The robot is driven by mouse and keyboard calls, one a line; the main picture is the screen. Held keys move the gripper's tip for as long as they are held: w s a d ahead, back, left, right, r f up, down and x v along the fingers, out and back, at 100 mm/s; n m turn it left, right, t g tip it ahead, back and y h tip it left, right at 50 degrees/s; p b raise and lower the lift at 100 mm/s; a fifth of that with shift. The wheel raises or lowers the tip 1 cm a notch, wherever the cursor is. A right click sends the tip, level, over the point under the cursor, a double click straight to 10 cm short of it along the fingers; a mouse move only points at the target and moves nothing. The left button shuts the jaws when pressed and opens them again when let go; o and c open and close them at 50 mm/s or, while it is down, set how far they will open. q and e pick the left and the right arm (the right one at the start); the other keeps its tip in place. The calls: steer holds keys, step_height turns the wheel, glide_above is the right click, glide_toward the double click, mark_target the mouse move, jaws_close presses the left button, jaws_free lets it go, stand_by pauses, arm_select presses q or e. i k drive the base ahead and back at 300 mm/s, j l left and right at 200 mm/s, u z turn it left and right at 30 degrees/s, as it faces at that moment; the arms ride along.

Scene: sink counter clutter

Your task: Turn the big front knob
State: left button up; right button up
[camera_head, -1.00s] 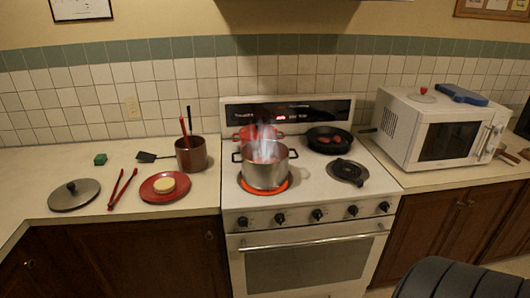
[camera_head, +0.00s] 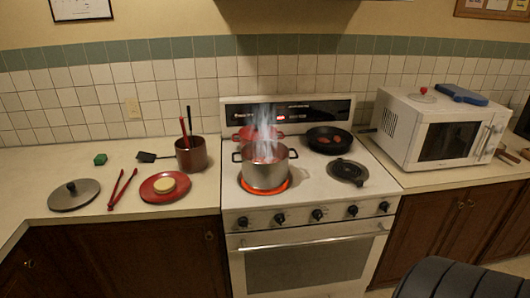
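The white stove (camera_head: 300,230) stands in the middle, its front panel carrying a row of several dark knobs. They include the far left knob (camera_head: 243,221), the second knob (camera_head: 280,218), the middle knob (camera_head: 317,214), the fourth knob (camera_head: 352,210) and the far right knob (camera_head: 384,206). I cannot tell which is the big one; they look close in size. A steaming steel pot (camera_head: 265,174) sits on the glowing red front left burner (camera_head: 284,185). Neither of my grippers is in view.
A black pan (camera_head: 329,140) with red food and a red pot (camera_head: 250,132) sit on the back burners. The oven handle (camera_head: 310,242) runs below the knobs. Left counter holds a lid (camera_head: 74,194), tongs (camera_head: 122,188) and red plate (camera_head: 165,187); a microwave (camera_head: 440,130) stands right.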

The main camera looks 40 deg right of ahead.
mark_target(243, 221)
steer(key=z, duration=1.25)
